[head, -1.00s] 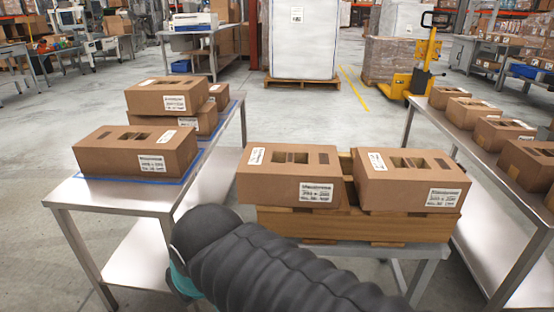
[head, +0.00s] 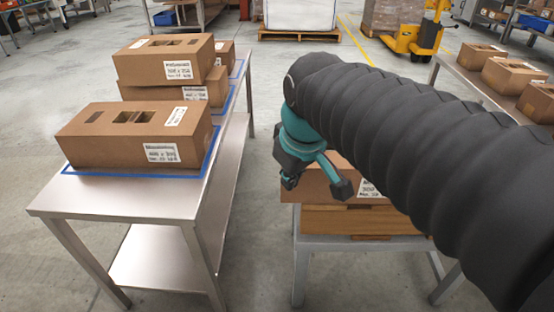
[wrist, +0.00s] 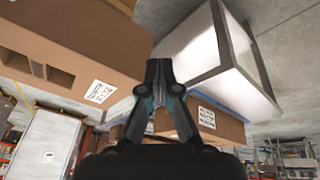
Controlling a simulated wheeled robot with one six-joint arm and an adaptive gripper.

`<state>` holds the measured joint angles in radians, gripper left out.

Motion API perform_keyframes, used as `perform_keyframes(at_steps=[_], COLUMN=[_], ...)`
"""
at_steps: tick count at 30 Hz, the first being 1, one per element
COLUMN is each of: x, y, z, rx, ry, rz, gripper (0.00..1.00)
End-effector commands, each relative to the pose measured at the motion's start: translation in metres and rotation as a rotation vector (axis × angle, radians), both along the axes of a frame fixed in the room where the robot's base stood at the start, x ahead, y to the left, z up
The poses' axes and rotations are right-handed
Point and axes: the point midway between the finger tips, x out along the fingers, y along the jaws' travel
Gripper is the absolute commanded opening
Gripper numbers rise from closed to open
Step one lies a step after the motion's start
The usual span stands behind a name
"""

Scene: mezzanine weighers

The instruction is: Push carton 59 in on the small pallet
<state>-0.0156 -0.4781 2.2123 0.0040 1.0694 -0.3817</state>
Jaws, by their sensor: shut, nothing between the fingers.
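The small pallet (head: 340,221) is wooden and stands on a low grey stand, largely hidden behind my arm. A brown carton (head: 308,187) sits on it, and only its left end and part of a label show. The other carton on the pallet is hidden by my arm. I cannot read which carton is 59. My gripper (head: 317,170) is shut and empty, just in front of the visible carton in the picture. In the wrist view its fingers (wrist: 162,72) meet beside a large brown carton (wrist: 90,48); I cannot tell whether they touch it.
A steel table (head: 110,200) at left holds several cartons, the nearest (head: 105,145) within blue tape. The wrist view shows another carton (wrist: 212,122) beyond my fingers. A second steel table with cartons (head: 515,77) stands at right. Floor between left table and stand is open.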

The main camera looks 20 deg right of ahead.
Motion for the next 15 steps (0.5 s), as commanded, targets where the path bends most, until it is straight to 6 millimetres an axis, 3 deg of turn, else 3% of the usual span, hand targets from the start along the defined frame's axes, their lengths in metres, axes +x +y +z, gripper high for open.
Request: perform_keyframes(at_steps=[7, 15], x=[0.075, 0.143], y=[0.006, 0.019], z=[0.016, 0.014], rx=[-0.094, -0.143], ry=[0.144, 0.266], rz=[0.342, 0.693], gripper=[0.00, 0.00])
